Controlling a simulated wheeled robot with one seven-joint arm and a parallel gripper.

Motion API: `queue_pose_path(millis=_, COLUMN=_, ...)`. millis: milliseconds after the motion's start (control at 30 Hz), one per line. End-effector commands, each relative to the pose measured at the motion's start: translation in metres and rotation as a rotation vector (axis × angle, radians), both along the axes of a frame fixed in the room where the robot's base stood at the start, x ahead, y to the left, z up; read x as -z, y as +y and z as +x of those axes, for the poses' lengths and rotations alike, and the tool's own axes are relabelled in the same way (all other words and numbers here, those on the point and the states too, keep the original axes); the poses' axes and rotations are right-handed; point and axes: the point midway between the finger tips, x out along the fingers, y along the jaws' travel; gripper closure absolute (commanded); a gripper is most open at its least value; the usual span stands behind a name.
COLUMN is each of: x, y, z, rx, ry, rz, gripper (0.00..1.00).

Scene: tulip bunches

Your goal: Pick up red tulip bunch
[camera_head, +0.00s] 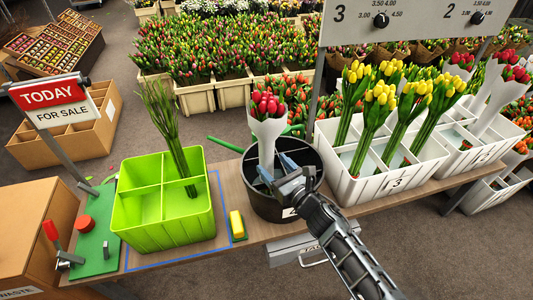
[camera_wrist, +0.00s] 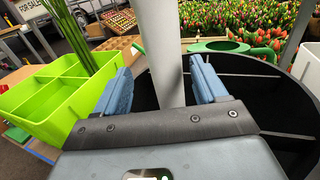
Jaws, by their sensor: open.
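A red tulip bunch (camera_head: 267,112) in a white paper wrap stands upright in the round black bucket (camera_head: 313,183). In the wrist view its pale narrow wrap (camera_wrist: 165,50) rises between my two blue finger pads, and the flower heads are out of sight. My gripper (camera_head: 275,172) is open at the bucket, low on the wrap. It also shows in the wrist view (camera_wrist: 160,85), with a gap between the wrap and each finger. The lower end of the bunch is hidden by my gripper.
A lime-green divided crate (camera_head: 165,235) with green stems (camera_head: 172,130) stands left of the bucket. A yellow block (camera_head: 237,224) lies between them. A white crate (camera_head: 385,185) of yellow tulips stands close on the right. A grey signboard post rises behind the bucket.

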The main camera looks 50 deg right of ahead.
Motion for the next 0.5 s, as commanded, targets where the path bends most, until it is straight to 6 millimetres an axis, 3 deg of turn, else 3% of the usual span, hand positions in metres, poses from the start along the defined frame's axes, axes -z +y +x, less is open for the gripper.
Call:
queue_pose_path(millis=300, x=0.0, y=-0.016, z=0.036, rx=0.0, ry=-0.003, rz=0.002, gripper=0.28)
queue_pose_path(millis=500, x=0.001, y=-0.02, z=0.048, rx=0.0, ry=-0.002, rz=0.002, gripper=0.28)
